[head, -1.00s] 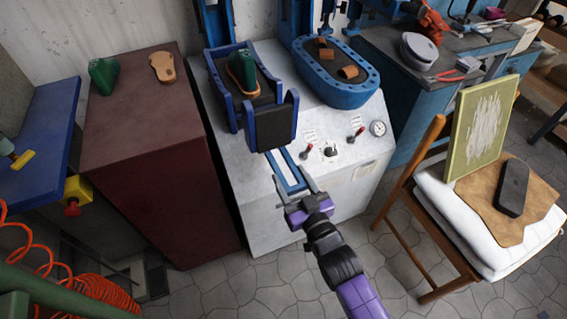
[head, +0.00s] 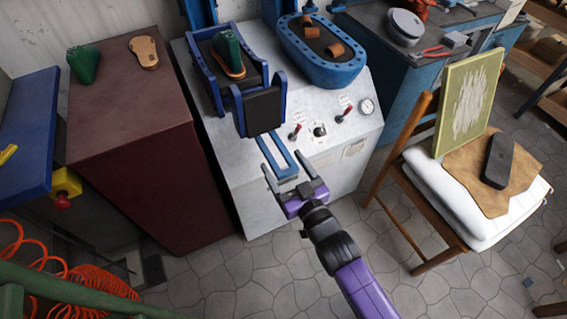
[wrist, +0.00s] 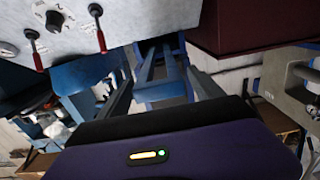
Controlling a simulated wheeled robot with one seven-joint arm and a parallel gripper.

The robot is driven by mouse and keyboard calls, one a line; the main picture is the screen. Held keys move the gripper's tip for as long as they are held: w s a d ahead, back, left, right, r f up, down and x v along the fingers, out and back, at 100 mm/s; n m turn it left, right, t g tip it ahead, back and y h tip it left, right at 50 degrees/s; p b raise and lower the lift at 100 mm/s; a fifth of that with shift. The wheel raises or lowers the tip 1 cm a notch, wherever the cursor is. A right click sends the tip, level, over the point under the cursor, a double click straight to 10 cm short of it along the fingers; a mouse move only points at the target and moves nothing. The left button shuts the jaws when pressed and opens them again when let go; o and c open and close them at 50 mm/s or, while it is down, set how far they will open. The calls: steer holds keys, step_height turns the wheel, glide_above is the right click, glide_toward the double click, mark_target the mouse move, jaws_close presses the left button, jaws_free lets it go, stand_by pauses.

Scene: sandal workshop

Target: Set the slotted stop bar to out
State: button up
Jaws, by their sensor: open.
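The slotted stop bar (head: 268,154) is a blue flat bar with a long slot. It sticks out toward me from the front of the white machine, below the black pad. It also shows in the wrist view (wrist: 174,72), between the fingers. My gripper (head: 291,174) is open at the bar's near end, with one finger on each side. In the wrist view, my gripper (wrist: 163,92) has its fingers spread either side of the bar. I cannot tell whether either finger touches it.
The white machine (head: 240,190) carries red-handled levers (head: 296,131) and a gauge (head: 367,106) right of the bar. A dark red cabinet (head: 150,170) stands at left. A wooden chair (head: 385,150) with a white cushion is at right. Tiled floor is open in front.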

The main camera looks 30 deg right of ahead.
steer(key=s, duration=0.7)
steer(key=shift+s, duration=0.1)
stand_by(0.4)
steer(key=s+r+g+p, duration=0.1)
steer(key=s+r, duration=0.3)
steer(key=s, duration=0.5)
steer(key=s+r+g+p, duration=0.1)
steer(key=s+r, duration=0.2)
steer(key=s, duration=0.6)
steer(key=s+r+g+p, duration=0.1)
steer(key=s+r, duration=0.3)
steer(key=s, duration=0.6)
steer(key=shift+r, duration=0.35)
